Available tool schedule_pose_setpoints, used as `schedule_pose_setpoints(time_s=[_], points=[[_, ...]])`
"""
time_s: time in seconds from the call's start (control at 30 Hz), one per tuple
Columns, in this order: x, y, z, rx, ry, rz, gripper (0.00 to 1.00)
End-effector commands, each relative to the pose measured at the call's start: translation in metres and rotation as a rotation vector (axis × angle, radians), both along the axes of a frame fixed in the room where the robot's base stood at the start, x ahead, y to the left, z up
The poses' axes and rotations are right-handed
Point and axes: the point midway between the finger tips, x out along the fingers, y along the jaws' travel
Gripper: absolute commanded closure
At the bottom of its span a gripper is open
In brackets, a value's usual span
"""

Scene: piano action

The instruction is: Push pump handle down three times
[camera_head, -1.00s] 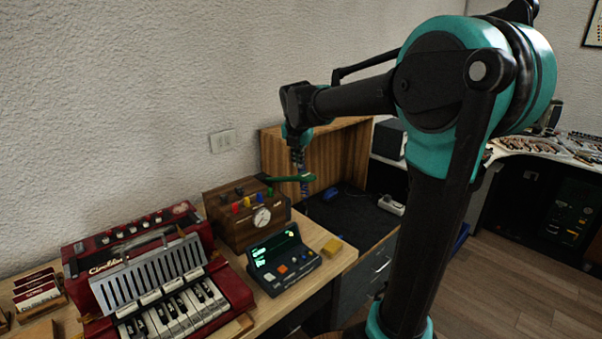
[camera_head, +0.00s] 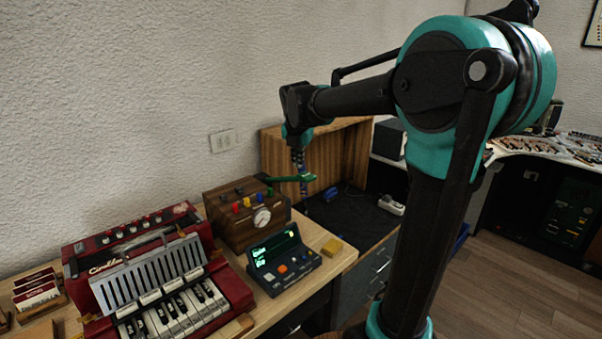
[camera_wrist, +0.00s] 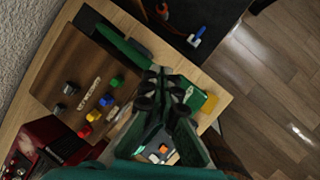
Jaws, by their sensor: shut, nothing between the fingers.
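The pump handle (camera_head: 284,180) is a green bar reaching right from the top of a wooden box (camera_head: 228,230) with a round gauge (camera_head: 262,217). In the wrist view the handle (camera_wrist: 124,43) runs from the upper left toward my fingers, and its far part is partly hidden by them. My gripper (camera_head: 303,191) is shut and empty, pointing down at the handle's free end. In the wrist view my gripper (camera_wrist: 166,82) overlaps the handle. I cannot tell whether the fingertips touch it.
A dark device with a lit screen (camera_head: 274,248) and buttons stands in front of the wooden box. A red accordion-like keyboard (camera_head: 160,280) is at left. A yellow block (camera_head: 332,247) lies near the table's right edge. A black mat (camera_head: 350,212) lies behind.

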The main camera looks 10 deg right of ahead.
Motion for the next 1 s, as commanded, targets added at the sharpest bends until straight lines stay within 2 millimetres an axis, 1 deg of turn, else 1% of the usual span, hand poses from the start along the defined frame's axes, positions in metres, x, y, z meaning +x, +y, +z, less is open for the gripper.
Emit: schedule_pose_setpoints(time_s=[0.3,1.0], points=[[-0.003,-0.002,-0.007,0.000,0.000,0.000,1.00],[-0.004,-0.003,-0.011,0.000,0.000,0.000,1.00]])
